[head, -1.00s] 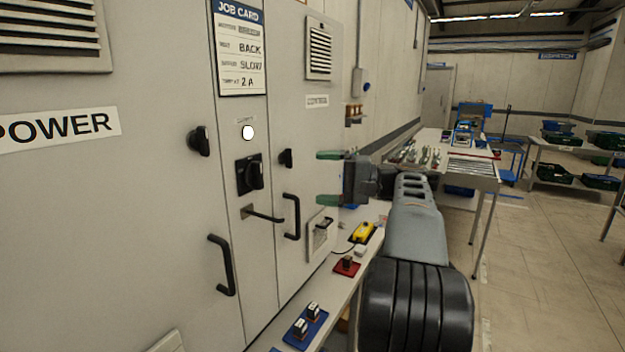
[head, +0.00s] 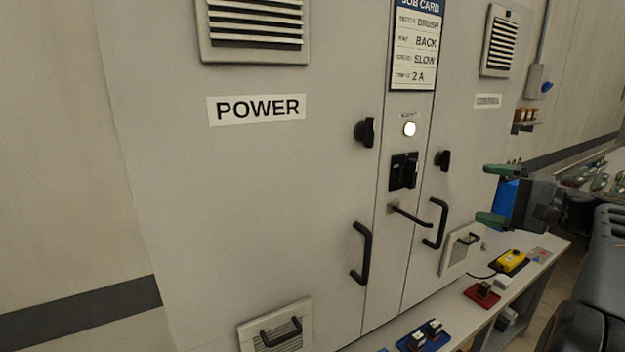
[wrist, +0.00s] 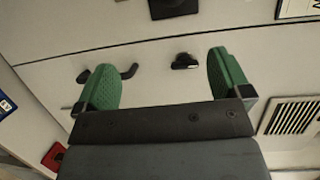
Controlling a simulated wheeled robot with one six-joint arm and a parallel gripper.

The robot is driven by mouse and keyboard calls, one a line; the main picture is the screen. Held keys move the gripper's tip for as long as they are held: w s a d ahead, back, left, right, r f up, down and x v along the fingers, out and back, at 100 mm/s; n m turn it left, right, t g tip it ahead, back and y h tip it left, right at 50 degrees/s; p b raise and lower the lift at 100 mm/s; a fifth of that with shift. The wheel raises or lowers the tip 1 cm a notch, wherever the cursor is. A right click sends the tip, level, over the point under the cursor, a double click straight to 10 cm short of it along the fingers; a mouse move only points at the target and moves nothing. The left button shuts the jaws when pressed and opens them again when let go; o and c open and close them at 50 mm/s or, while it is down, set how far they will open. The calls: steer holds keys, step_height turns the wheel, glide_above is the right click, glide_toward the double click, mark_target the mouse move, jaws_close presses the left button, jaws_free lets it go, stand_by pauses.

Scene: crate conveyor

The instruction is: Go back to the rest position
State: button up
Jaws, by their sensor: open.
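My gripper (head: 488,194) is at the right of the head view, in front of the right-hand cabinet door. Its two green fingers are spread apart with nothing between them. In the wrist view the open gripper (wrist: 172,78) faces the cabinet front, and a gap shows between the fingers and the door. The grey cabinet (head: 290,190) has a POWER door on the left and a second door on the right; both look closed. A black rotary switch (head: 404,171) sits between them, below a lit white lamp (head: 409,129).
A job card (head: 413,45) hangs above the lamp. Black handles (head: 361,253) stick out from the doors. A bench (head: 540,262) at lower right carries a yellow box (head: 511,261), a red block base (head: 482,294) and a blue base (head: 424,338). Bare wall lies at the left.

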step_height(320, 180, down, 11)
steer(key=m+g+h, duration=0.2)
steer(key=m+h, duration=0.1)
steer(key=h, duration=0.1)
steer(key=s+a+f+n+g+h, duration=0.25)
steer(key=a+f+g, duration=0.25)
steer(key=a+f, duration=0.3)
steer(key=s+a+f+n+g+h+p, duration=0.1)
steer(key=s+a+f+n+h, duration=0.1)
steer(key=s+a+n, duration=0.3)
steer(key=s+a+f+n+g+h+p, duration=0.1)
steer(key=s+a+f+n+h, duration=0.2)
steer(key=a, duration=0.6)
steer(key=s+f+n, duration=0.1)
steer(key=s+n, duration=0.1)
steer(key=s, duration=0.1)
steer(key=shift+a, duration=0.35)
steer(key=shift+s+f, duration=0.1)
